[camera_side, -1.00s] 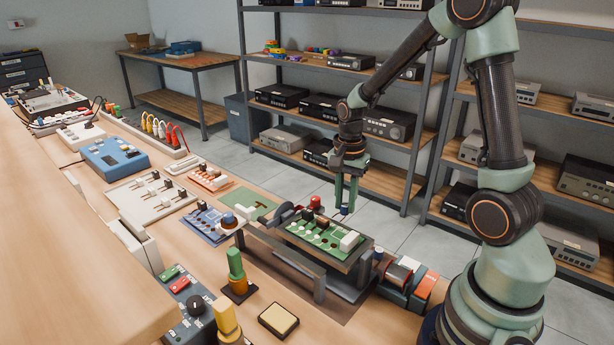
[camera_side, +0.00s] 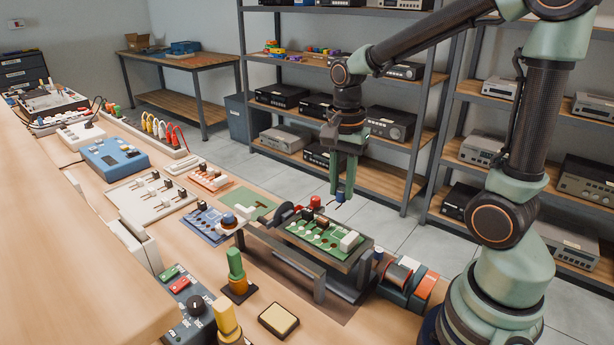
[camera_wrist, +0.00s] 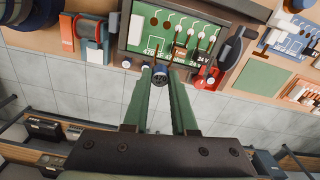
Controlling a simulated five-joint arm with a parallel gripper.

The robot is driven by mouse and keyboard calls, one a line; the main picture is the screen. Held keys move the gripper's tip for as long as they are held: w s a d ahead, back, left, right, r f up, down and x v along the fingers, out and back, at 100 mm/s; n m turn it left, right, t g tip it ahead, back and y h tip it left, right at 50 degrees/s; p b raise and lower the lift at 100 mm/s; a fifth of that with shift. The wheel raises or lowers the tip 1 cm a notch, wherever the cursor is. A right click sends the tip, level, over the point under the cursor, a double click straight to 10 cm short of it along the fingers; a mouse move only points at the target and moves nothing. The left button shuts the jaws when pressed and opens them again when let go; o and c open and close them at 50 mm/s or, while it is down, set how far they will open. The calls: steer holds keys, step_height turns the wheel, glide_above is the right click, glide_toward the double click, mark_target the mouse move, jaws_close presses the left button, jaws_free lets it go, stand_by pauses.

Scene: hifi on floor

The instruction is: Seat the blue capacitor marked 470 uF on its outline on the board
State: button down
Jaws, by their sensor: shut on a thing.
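My gripper (camera_side: 343,194) is shut on the blue capacitor (camera_side: 340,198), held above and behind the green board (camera_side: 308,239). In the wrist view the capacitor (camera_wrist: 160,76) shows end-on as a dark round top between the fingertips (camera_wrist: 161,72), just off the near edge of the board (camera_wrist: 205,62). White print there reads 470 uF, with other values beside it. Its marking is too small to read. The board carries a white block (camera_side: 350,241), a brown part (camera_side: 322,223) and several pale round spots. It sits in a dark raised holder (camera_side: 285,250).
A red-topped part (camera_side: 315,202) stands at the board's back edge, and a small blue-and-white cylinder (camera_side: 378,254) stands right of the holder. A blue board (camera_side: 212,224) is left. Shelves stand behind.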

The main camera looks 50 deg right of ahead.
steer(key=shift+s+a+f, duration=0.65)
steer(key=shift+a+f, duration=0.1)
steer(key=shift+a, duration=0.2)
steer(key=shift+f, duration=2.55)
steer(key=shift+f, duration=0.2)
steer(key=c, duration=0.6)
jaws_free()
steer(key=shift+o, duration=0.3)
steer(key=shift+r, duration=3)
